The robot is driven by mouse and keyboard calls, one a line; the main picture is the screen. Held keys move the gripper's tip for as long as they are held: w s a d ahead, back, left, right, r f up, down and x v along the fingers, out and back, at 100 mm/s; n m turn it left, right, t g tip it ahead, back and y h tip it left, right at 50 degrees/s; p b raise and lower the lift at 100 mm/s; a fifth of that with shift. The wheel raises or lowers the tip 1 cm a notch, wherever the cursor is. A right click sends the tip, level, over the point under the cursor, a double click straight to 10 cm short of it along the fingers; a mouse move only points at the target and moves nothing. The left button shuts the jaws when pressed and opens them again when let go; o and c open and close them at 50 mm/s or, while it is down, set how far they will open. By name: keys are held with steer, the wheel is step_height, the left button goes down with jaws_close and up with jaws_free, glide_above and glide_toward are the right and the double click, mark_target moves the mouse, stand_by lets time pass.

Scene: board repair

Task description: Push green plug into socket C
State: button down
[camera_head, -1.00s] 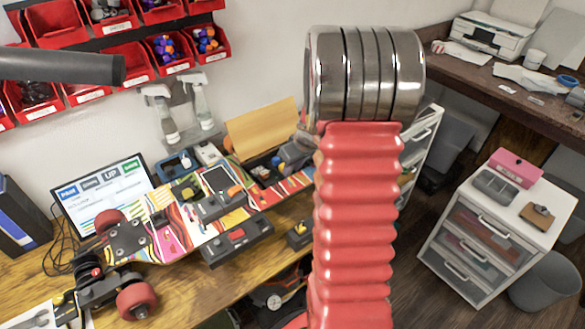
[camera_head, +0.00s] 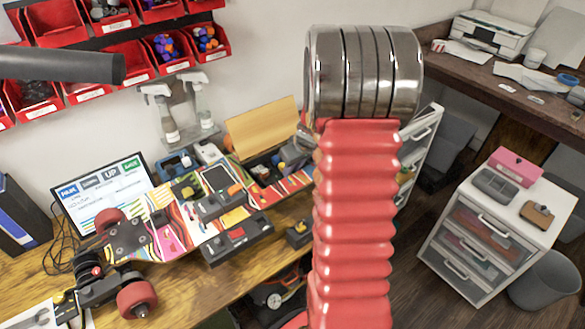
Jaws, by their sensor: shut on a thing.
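A long board with a colourful striped deck (camera_head: 165,232) lies on the wooden bench, with red wheels at its left end. Dark modules sit on its deck, and an open compartment is near its right end. A small grey part (camera_head: 296,152), which looks like the end of my gripper, shows just left of my red arm, over that right end. My arm hides the rest of it. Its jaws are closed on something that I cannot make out. I cannot make out the green plug or socket C; they are hidden or too small to tell.
A tan panel (camera_head: 262,128) stands behind the board. A dark block (camera_head: 299,234) sits at the bench's front edge. A monitor (camera_head: 103,195) is at the left, with spray bottles (camera_head: 160,112) and red bins (camera_head: 122,60) behind. A white drawer unit (camera_head: 490,235) stands right.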

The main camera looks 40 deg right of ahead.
steer(key=shift+f, duration=0.1)
steer(key=c, duration=1.5)
jaws_free()
steer(key=shift+c, duration=0.2)
steer(key=shift+o, duration=0.4)
steer(key=shift+o, duration=1)
steer(key=shift+r, duration=1.65)
steer(key=shift+r, duration=2.9)
